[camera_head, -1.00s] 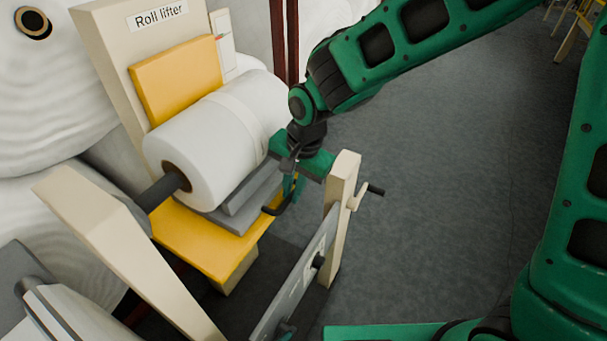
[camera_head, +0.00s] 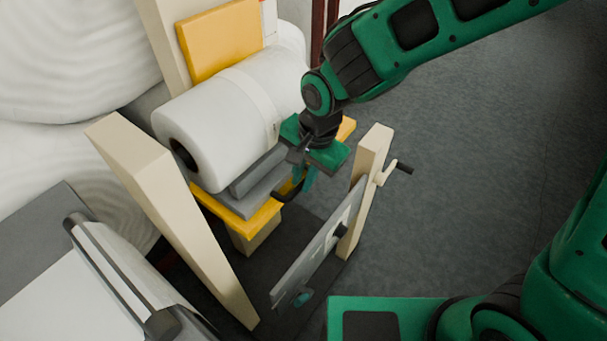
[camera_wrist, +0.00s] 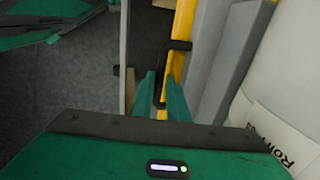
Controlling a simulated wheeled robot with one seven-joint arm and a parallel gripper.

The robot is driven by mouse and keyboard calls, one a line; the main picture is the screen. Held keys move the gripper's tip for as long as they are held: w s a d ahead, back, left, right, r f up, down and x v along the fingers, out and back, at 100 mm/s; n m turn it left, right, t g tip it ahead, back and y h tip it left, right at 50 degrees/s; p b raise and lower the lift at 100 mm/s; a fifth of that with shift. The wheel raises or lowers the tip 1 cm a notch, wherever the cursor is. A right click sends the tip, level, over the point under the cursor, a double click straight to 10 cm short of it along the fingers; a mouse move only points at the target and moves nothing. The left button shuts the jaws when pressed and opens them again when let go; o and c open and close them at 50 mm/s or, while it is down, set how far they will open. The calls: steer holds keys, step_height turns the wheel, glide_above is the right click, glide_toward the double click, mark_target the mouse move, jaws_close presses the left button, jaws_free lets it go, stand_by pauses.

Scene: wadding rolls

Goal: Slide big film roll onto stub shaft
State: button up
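The big white film roll (camera_head: 232,118) lies on its side on the roll lifter (camera_head: 265,215), with its core opening facing left. In the head view the stub shaft is not clearly visible; the beige post (camera_head: 178,210) stands close in front of the core and partly covers that area. I cannot tell how far the shaft reaches into the core. My gripper (camera_head: 308,180) points down at the lifter's near right side. In the wrist view its two fingers lie on either side of the lifter's black handle (camera_wrist: 161,90); I cannot tell whether they clamp it. The roll's white side shows at right there.
A second beige post (camera_head: 366,180) with a crank handle (camera_head: 404,168) stands right of my gripper, joined to a grey plate (camera_head: 318,262). A machine part with white film (camera_head: 105,270) is at lower left. Large white rolls (camera_head: 70,60) stand behind. Grey floor (camera_head: 470,180) is open at right.

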steer(key=shift+o, duration=1.4)
steer(key=shift+s+a, duration=0.2)
steer(key=shift+s, duration=0.05)
steer(key=shift+w+d, duration=0.1)
steer(key=shift+w, duration=0.05)
steer(key=shift+d+r, duration=0.1)
steer(key=shift+r, duration=0.05)
step_height(320, 180, up, 10)
steer(key=s+d, duration=0.1)
steer(key=shift+d+r, duration=0.15)
steer(key=shift+d, duration=0.2)
